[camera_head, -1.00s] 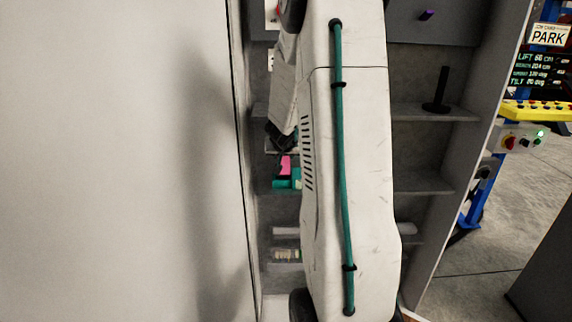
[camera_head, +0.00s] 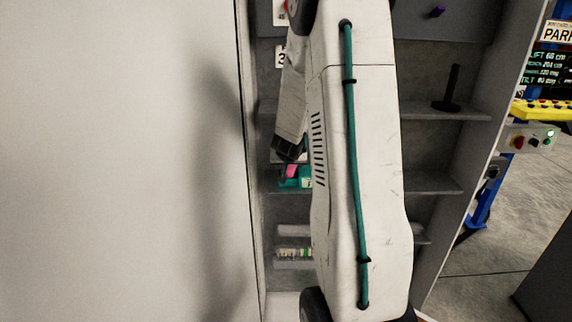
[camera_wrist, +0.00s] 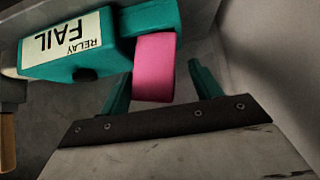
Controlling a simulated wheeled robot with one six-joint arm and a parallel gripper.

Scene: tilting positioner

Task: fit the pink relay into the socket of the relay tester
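The pink relay (camera_wrist: 155,67) stands against the teal relay tester (camera_wrist: 90,62) in the wrist view. Its far end meets the tester's teal block, and whether it is seated in the socket is hidden. The tester's label reads RELAY FAIL. My gripper (camera_wrist: 160,68) has its teal fingers on either side of the relay. A clear gap shows at the right finger, and the left finger is very close. In the head view, my dark gripper end (camera_head: 288,150) is just above the relay (camera_head: 291,171) and the tester (camera_head: 304,183), which my arm partly hides.
The tester stands on a grey shelf (camera_head: 430,183) in a narrow bay. A pale wall (camera_head: 120,160) is close on the left. A black stand (camera_head: 450,92) is on a shelf at right. A blue and yellow control post (camera_head: 535,112) stands beyond.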

